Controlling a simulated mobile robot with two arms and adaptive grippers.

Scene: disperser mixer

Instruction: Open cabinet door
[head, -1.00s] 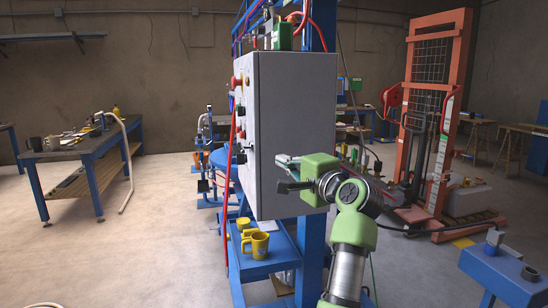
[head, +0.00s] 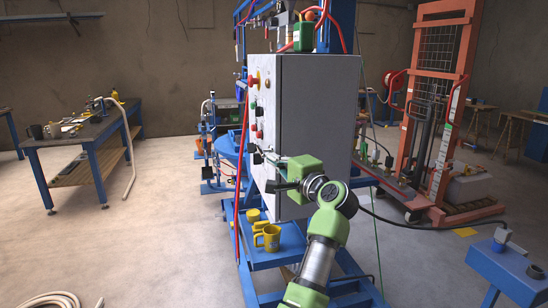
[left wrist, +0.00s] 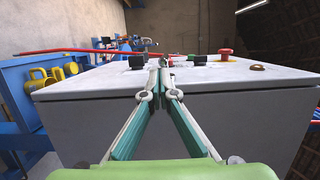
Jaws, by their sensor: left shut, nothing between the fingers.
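The grey control cabinet (head: 318,120) stands upright on a blue frame in the head view. Its narrow control face, at the left, carries a red button (head: 254,82) and several knobs; no gap shows along its edge. My left gripper (head: 268,173) is at the lower part of that face's near edge. In the left wrist view, the fingertips (left wrist: 160,68) meet, with nothing between them, close to a black knob (left wrist: 138,62) on the cabinet (left wrist: 225,105). Whether they touch the cabinet is unclear. My right gripper is out of view.
An orange lift (head: 438,110) stands behind right, and a workbench (head: 80,140) at left. The floor between bench and frame is clear.

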